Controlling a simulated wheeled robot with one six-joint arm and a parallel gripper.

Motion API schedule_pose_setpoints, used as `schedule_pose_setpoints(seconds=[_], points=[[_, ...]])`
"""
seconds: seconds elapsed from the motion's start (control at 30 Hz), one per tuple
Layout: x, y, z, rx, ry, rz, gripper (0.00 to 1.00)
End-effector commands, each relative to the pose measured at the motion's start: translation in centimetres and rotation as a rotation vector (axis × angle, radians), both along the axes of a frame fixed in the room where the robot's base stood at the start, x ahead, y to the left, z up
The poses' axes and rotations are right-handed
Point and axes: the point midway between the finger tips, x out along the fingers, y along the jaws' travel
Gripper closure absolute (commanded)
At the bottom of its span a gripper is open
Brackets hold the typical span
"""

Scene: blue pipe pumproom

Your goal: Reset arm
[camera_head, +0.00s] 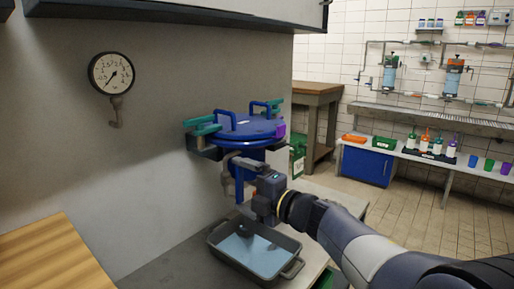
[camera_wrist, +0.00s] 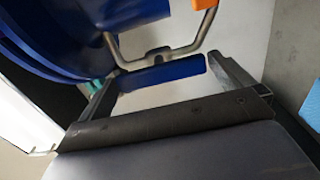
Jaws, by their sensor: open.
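My arm reaches in from the lower right in the head view. My gripper (camera_head: 236,180) is open, just under the blue round lidded vessel (camera_head: 248,129) mounted by the wall. In the wrist view, the two fingers of my gripper (camera_wrist: 160,78) stand apart. A blue bar (camera_wrist: 165,74) and a bent metal rod (camera_wrist: 150,58) show in line with the gap; I cannot tell whether they touch the fingers. The vessel's blue underside (camera_wrist: 70,35) fills the upper left.
A grey tray (camera_head: 219,257) holding pale blue liquid stands below my gripper. A pressure gauge (camera_head: 111,74) is on the wall. A wooden surface (camera_head: 45,255) is at lower left. A bench with bottles (camera_head: 425,145) and a blue cabinet (camera_head: 367,166) stand behind, with open tiled floor before them.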

Motion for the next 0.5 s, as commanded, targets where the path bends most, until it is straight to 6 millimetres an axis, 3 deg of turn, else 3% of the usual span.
schedule_pose_setpoints(seconds=[0.27,0.5], points=[[-0.4,-0.6,0.0,-0.008,-0.01,-0.002,0.0],[-2.8,-3.6,0.2,-0.017,-0.019,-0.005,0.0]])
